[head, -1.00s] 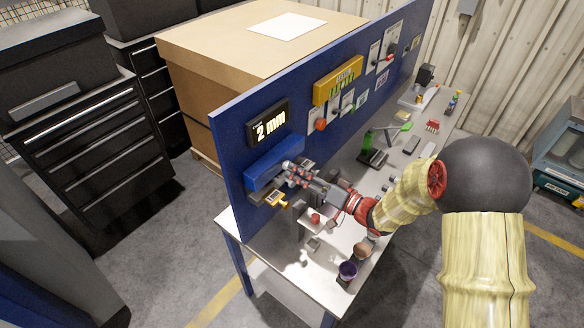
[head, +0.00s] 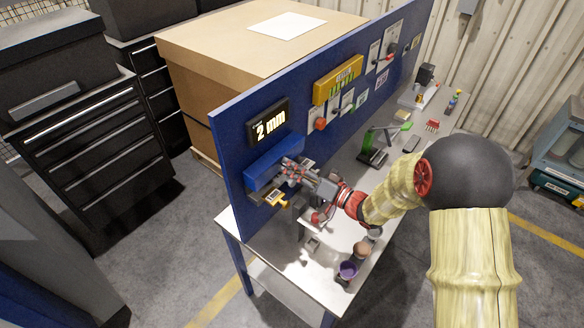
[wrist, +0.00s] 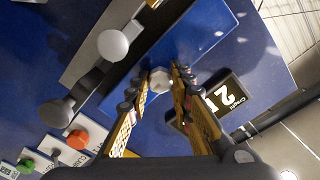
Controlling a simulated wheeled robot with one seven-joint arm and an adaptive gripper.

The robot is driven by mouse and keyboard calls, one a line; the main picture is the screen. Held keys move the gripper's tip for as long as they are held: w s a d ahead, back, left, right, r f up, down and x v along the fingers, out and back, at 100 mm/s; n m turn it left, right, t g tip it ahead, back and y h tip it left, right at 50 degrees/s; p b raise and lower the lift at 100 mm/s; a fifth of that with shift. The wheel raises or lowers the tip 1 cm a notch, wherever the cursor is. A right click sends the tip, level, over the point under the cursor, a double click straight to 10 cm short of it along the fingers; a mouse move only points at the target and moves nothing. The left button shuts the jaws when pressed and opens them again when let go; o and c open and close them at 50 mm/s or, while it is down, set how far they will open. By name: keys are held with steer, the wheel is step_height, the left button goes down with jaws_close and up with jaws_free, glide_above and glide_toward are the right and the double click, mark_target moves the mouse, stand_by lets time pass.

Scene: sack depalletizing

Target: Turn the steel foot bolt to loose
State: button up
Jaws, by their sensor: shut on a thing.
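The steel foot bolt (wrist: 160,79) shows in the wrist view as a pale grey, faceted head between my fingertips, in front of a blue surface. My gripper (wrist: 159,82) is shut on it, with one finger on each side. In the head view my gripper (head: 287,170) reaches to the blue block (head: 262,168) on the blue upright panel. There the bolt is too small and covered to make out.
Below my gripper, a small yellow part (head: 275,198) sits by the panel. A green-armed device (head: 376,150) stands further right. A red knob (wrist: 78,139) and round grey knobs (wrist: 112,45) show beside my fingers.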

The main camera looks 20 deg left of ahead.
jaws_close()
